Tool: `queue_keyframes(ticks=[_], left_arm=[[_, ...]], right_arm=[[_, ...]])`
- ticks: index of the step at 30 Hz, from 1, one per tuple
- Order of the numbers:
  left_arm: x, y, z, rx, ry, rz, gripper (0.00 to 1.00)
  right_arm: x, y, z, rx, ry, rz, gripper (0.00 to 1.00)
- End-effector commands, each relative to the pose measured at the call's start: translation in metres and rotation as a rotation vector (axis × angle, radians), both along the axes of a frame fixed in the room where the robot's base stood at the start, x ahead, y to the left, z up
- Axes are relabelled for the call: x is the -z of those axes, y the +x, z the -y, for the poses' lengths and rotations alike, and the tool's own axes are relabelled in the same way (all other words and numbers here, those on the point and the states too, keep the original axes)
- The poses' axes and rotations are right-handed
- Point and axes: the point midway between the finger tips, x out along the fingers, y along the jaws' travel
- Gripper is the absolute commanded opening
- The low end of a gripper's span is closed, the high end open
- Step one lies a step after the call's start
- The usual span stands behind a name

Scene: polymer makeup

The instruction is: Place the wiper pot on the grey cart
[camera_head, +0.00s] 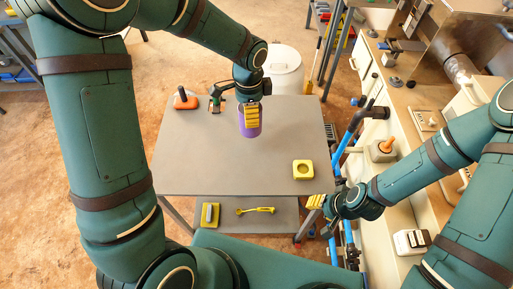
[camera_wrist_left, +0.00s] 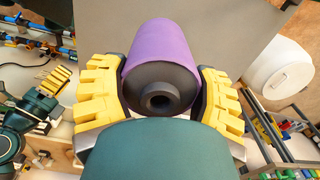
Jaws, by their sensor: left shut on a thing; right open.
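The wiper pot, which I take to be the purple cylinder (camera_head: 249,130), is over the back middle of the grey cart's top (camera_head: 200,160). My left gripper (camera_head: 251,114) is shut on it. In the left wrist view the purple pot (camera_wrist_left: 162,50) sits between both yellow finger pads, with a dark end and a round hole facing the camera. I cannot tell whether it touches the cart top. My right gripper (camera_head: 315,202) is open and empty, beside the cart's front right corner.
A yellow block with a round hole (camera_head: 303,170) sits at the cart's right. An orange item (camera_head: 185,100) and a small green tool (camera_head: 215,104) are at the back left. A white bin (camera_head: 284,68) stands behind. The cart top's middle and front left are clear.

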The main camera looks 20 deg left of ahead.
Motion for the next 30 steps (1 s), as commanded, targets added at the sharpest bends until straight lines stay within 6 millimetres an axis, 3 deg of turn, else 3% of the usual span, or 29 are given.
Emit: queue_keyframes(ticks=[6, 13, 19, 30], left_arm=[[0.002, 0.003, 0.008, 0.461, 0.001, -0.001, 0.26], [0.002, 0.006, 0.014, 0.809, 0.0, 0.0, 0.26], [0.007, 0.007, 0.016, 0.929, 0.0, -0.002, 0.26], [0.062, 0.006, 0.016, 0.938, 0.0, -0.002, 0.26]], right_arm=[[0.006, -0.002, -0.001, -0.004, 0.001, -0.004, 0.43], [0.01, -0.003, -0.001, -0.006, 0.002, -0.006, 0.43], [0.012, -0.004, -0.001, -0.006, 0.002, -0.008, 0.43], [0.024, -0.007, -0.001, -0.013, 0.004, -0.017, 0.43]])
